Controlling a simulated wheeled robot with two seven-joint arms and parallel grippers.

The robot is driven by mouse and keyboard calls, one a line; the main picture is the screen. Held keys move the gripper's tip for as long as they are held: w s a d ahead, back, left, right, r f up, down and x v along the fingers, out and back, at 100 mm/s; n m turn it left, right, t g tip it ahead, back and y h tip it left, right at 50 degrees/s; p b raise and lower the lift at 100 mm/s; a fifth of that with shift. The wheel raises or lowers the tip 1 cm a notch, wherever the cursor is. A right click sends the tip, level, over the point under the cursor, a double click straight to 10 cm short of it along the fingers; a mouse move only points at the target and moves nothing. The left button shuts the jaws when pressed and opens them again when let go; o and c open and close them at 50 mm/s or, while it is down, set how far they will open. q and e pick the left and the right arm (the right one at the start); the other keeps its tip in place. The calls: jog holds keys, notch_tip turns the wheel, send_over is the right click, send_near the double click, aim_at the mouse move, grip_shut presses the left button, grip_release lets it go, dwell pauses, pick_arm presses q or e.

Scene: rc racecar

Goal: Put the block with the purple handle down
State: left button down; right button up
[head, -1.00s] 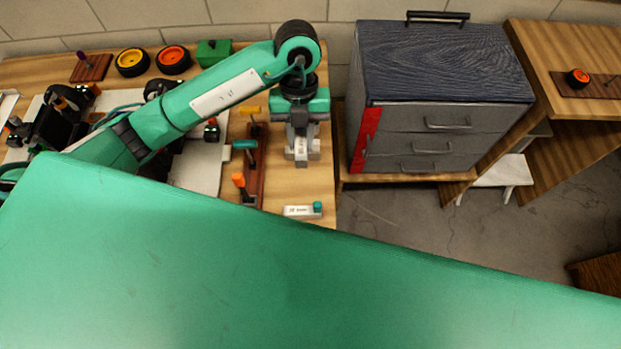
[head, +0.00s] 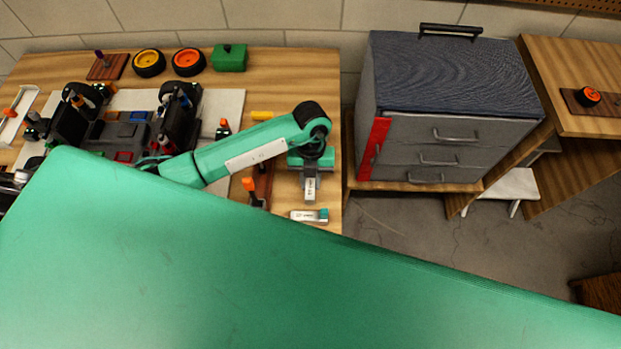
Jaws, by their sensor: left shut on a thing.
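My left gripper (head: 311,174) points down over the right end of the wooden table. It is shut on a small pale block with a printed label (head: 310,189). No purple handle shows on this held block, and its upper part is hidden by the gripper. A brown block with a purple upright handle (head: 108,67) stands at the back left of the table, far from the gripper. My right gripper is not in view.
The wooden table (head: 285,66) also holds a yellow-rimmed wheel (head: 149,62), an orange-rimmed wheel (head: 188,62), a green box (head: 229,58) and a partly built car (head: 125,130). A grey drawer cabinet (head: 445,125) stands to the right. My green body hides the foreground.

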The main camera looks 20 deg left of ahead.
pick_arm(q)
jog(key=shift+f, duration=0.3)
jog(key=shift+f, duration=0.1)
jog(key=shift+f, duration=0.1)
jog(key=c, duration=1.3)
grip_release()
jog(key=shift+o, duration=0.5)
